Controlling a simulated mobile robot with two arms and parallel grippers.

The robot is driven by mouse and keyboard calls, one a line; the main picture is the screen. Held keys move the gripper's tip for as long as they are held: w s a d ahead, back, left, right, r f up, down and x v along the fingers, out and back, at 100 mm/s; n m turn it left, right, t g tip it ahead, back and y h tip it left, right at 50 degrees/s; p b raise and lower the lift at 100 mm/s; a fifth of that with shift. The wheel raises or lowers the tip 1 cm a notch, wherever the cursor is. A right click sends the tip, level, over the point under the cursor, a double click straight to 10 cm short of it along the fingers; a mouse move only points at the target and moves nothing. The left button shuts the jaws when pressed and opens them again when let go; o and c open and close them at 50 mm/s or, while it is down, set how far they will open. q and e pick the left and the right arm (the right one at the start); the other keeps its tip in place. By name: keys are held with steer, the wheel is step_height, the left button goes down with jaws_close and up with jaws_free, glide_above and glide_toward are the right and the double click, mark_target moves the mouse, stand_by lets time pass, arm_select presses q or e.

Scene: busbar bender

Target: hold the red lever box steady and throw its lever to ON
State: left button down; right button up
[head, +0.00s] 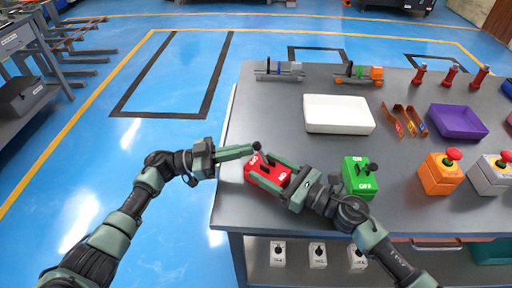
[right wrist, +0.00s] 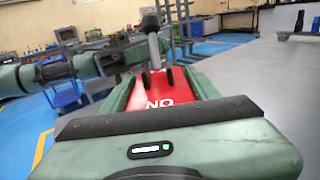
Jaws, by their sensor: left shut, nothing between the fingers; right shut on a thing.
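The red lever box (head: 267,177) sits near the left edge of the grey table. Its lever, with a dark ball knob (head: 257,146), stands toward the end away from the ON label. The lever (right wrist: 154,45) and ON label (right wrist: 159,104) also show in the right wrist view. My right gripper (head: 275,168) is shut on the box, with a finger along each side. My left gripper (head: 252,149) is shut and empty, its tips close beside the knob; I cannot tell whether they touch. It also appears at the left of the right wrist view.
A green lever box (head: 360,178) stands just right of my right gripper. Orange (head: 441,176) and grey (head: 488,178) button boxes stand farther right. A white tray (head: 338,114) and a purple tray (head: 458,121) lie behind. Open floor lies left of the table.

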mark_target(254, 147)
arm_select(q)
steer(key=shift+s+d+r, duration=0.1)
stand_by(0.5)
steer(key=shift+s+d+r, duration=0.1)
steer(key=shift+d+r, duration=0.05)
steer(key=shift+r, duration=0.05)
steer(key=shift+s+d+r, duration=0.55)
steer(key=shift+d+r, duration=0.3)
steer(key=shift+r, duration=0.05)
stand_by(1.5)
steer(key=shift+s+d+r, duration=0.4)
steer(key=shift+d+r, duration=0.05)
steer(key=shift+d, duration=0.1)
stand_by(0.9)
steer(key=shift+w+f, duration=0.1)
steer(key=shift+w+a+f, duration=0.55)
steer(key=shift+a+f, duration=0.25)
steer(key=shift+a, duration=0.05)
steer(key=shift+w+a+f, duration=0.5)
steer(key=shift+a+f, duration=0.25)
steer(key=shift+a, duration=0.05)
steer(key=shift+w+a+f, duration=0.55)
steer(key=shift+a+f, duration=0.25)
steer(key=shift+w+a+f, duration=0.5)
steer(key=shift+a+f, duration=0.25)
steer(key=shift+a, duration=0.05)
